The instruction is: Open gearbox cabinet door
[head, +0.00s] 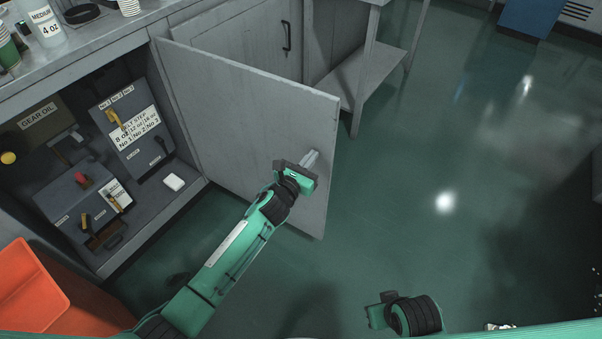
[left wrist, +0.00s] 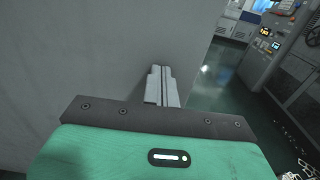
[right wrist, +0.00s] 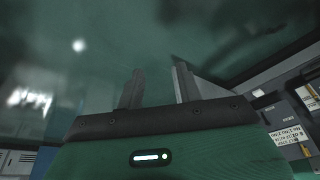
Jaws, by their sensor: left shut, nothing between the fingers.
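The gearbox cabinet door (head: 245,115) is a grey panel in the head view, swung wide open from the cabinet, with its inner face toward the cabinet interior. My left gripper (head: 312,160) is at the inner face of the door near its free edge, its fingers shut and empty. In the left wrist view the shut fingers (left wrist: 162,85) lie close to the grey door panel (left wrist: 90,50); I cannot tell if they touch it. My right gripper (right wrist: 158,88) has its fingers apart and empty, low over the floor, away from the door.
The open cabinet shows a gear oil box (head: 40,115), a grey panel box with labels (head: 135,125) and a lower box with a red knob (head: 80,190). An orange bin (head: 35,290) stands at the lower left. A grey side table (head: 375,75) stands behind the door.

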